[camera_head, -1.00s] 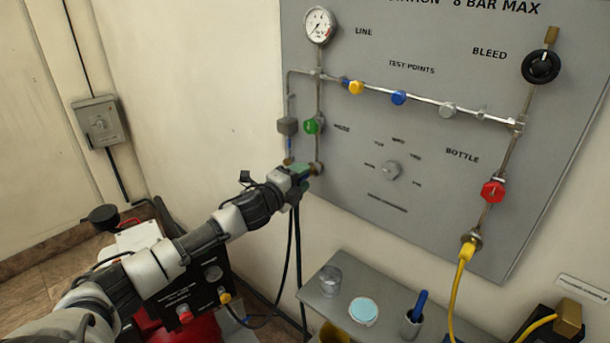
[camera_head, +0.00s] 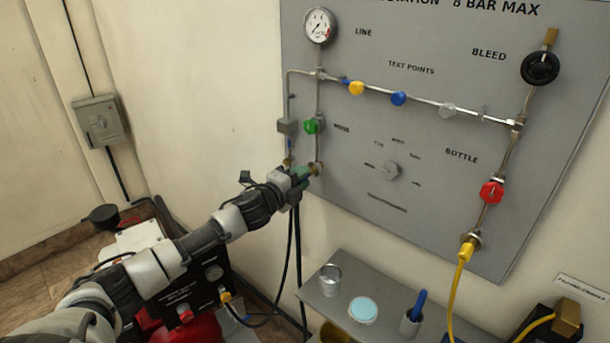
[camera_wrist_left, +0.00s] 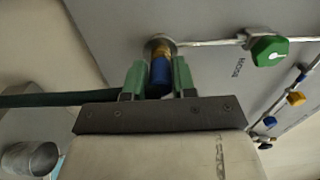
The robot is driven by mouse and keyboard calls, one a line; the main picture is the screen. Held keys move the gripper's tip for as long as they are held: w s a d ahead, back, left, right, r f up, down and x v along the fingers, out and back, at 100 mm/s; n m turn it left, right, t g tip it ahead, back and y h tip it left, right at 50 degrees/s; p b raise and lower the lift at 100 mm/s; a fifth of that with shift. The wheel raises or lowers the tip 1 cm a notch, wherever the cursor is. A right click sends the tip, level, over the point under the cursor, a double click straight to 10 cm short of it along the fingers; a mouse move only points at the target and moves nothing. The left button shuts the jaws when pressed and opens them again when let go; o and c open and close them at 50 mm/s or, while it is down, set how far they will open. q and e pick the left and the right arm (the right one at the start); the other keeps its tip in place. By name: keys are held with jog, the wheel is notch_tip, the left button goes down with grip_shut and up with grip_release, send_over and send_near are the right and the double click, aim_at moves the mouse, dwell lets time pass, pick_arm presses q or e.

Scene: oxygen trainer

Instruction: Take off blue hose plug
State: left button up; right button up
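The blue hose plug (camera_wrist_left: 160,78) sits between the green fingers of my left gripper (camera_wrist_left: 160,72) in the left wrist view. The fingertips lie against its two sides, with hardly any gap. A brass fitting (camera_wrist_left: 161,47) shows just beyond the plug, at the panel. In the head view my left gripper (camera_head: 301,173) is at the lower left edge of the grey panel (camera_head: 360,240), below the green valve knob (camera_head: 312,125), and hides the plug there. My right gripper is not in view.
The green knob (camera_wrist_left: 268,50) is up and right of the fingers in the wrist view. A dark hose (camera_head: 285,265) hangs below the gripper. A shelf (camera_head: 335,307) with a metal cup (camera_head: 330,278) stands lower right.

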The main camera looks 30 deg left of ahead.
pick_arm(q)
jog(key=c, duration=0.4)
jog(key=shift+s+a, duration=0.2)
jog(key=shift+s, duration=1.05)
jog(key=shift+s+a, duration=0.2)
jog(key=shift+s, duration=1.05)
